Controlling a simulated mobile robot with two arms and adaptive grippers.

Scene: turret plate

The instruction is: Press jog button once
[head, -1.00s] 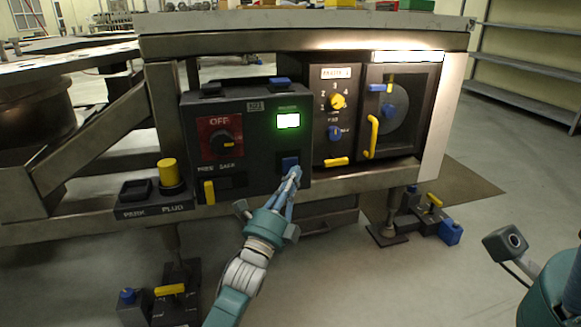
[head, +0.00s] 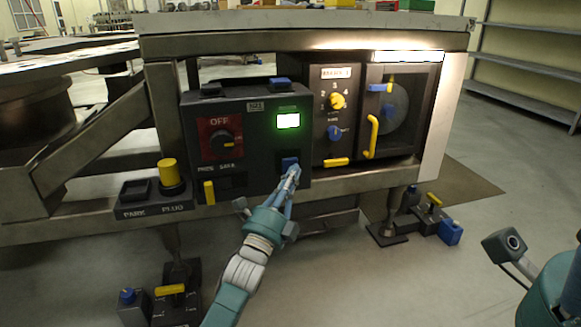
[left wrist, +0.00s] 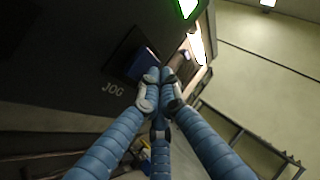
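The jog button is a blue square button (head: 289,162) low on the right part of the dark control box (head: 254,190), below a lit green indicator (head: 288,121). In the left wrist view the blue jog button (left wrist: 146,62) sits in a dark recess beside the "JOG" label. My left gripper (head: 293,171) has its blue fingers drawn together, tips at the lower right of the button. In the left wrist view its closed fingertips (left wrist: 160,75) are just beside the button; I cannot tell whether they touch it. My right gripper is not in view.
A red-backed OFF knob (head: 226,144) is on the box's left. A panel with a yellow knob (head: 338,102) and a door with a yellow handle (head: 372,137) are to the right. A yellow plug (head: 169,173) stands at left.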

